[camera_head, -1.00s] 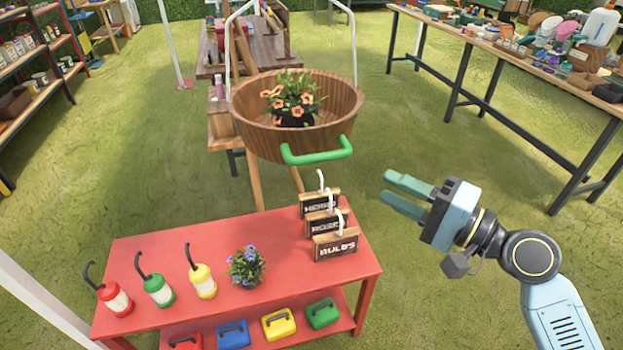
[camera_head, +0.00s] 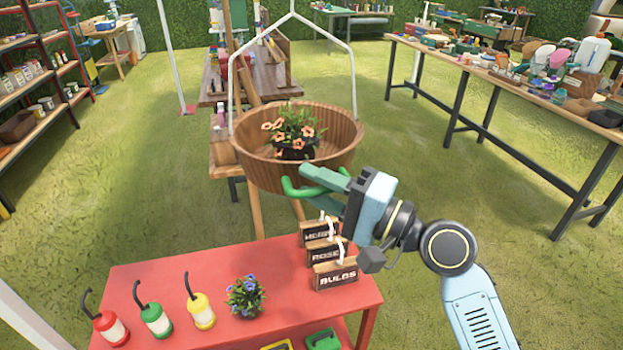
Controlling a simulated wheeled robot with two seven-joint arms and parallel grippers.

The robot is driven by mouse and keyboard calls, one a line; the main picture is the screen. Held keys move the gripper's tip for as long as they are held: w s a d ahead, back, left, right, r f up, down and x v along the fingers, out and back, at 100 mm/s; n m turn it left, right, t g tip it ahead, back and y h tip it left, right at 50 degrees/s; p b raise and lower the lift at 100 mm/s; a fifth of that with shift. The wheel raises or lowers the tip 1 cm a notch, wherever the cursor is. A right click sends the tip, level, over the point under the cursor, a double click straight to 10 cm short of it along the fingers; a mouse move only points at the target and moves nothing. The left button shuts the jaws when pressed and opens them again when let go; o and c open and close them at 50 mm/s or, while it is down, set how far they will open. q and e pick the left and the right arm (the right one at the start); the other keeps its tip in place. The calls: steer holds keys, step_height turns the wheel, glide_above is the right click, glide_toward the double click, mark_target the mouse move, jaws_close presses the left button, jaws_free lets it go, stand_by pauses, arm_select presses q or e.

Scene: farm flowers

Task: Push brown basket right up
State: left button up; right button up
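The brown basket (camera_head: 262,172) is a round wooden tub hanging from white bars above and behind the red table. A potted plant with orange flowers (camera_head: 294,135) stands inside it. A green handle (camera_head: 290,188) sticks out from its front side. My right gripper (camera_head: 312,184) is at the basket's front right, with its green fingers at the handle. The fingers look apart, one above the other, and the handle's right part is hidden behind them. I cannot tell whether they touch it. My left gripper is not in view.
A long table (camera_head: 470,75) with items stands at the right. Grass between is free.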

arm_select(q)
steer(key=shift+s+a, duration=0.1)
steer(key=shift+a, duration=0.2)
arm_select(e)
steer(key=shift+w+a, duration=0.2)
steer(key=shift+a, duration=0.25)
jaws_close()
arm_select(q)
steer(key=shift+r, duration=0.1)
arm_select(e)
steer(key=shift+r, duration=0.1)
